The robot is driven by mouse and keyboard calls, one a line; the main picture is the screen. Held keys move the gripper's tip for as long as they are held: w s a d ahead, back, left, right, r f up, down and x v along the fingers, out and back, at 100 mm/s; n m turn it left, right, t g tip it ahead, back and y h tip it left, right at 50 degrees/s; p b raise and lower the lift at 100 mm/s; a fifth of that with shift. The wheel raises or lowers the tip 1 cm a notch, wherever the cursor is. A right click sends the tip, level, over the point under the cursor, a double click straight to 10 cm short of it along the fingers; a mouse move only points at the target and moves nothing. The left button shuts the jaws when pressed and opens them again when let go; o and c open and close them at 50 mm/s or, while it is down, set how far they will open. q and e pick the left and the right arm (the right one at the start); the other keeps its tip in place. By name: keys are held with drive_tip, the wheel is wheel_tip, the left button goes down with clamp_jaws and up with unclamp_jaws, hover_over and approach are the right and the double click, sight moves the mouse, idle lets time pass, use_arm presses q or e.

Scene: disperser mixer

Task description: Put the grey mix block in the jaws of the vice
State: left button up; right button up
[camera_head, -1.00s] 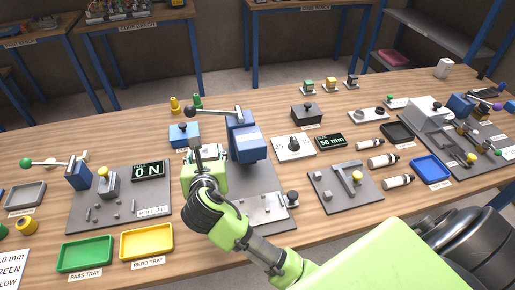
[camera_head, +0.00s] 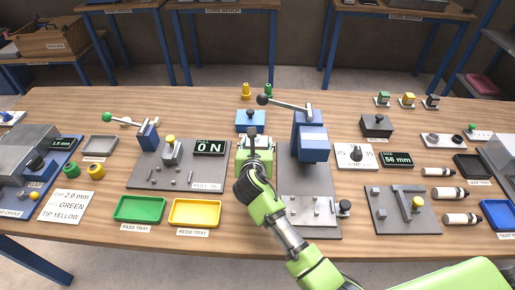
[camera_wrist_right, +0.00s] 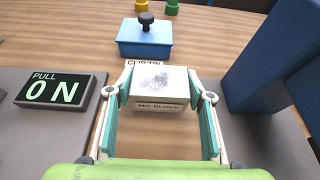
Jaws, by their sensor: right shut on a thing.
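The grey mix block (camera_wrist_right: 158,78) is a pale block held between the fingertips of my right gripper (camera_wrist_right: 160,92) in the wrist view. My right gripper (camera_head: 254,150) shows in the head view between the 0 N readout and the blue lever press; its fingers hide most of the block there. I cannot tell whether the block touches the bench. I cannot tell for certain which fixture is the vice: a grey fixture with a yellow knob (camera_head: 172,152) stands on the left plate, and another grey fixture (camera_head: 408,203) on the right plate. My left gripper is out of view.
A blue tin with a black knob (camera_head: 250,122) stands just behind the gripper. The blue lever press (camera_head: 311,145) stands close on its right. The 0 N readout (camera_head: 209,148) is on its left. Green (camera_head: 140,220) and yellow trays (camera_head: 173,224) lie at the front.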

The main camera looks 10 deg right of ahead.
drive_tip(key=shift+f, duration=1.05)
drive_tip(key=o, duration=1)
drive_tip(key=shift+f, duration=0.2)
drive_tip(key=o, duration=0.4)
drive_tip(key=shift+r, duration=0.1)
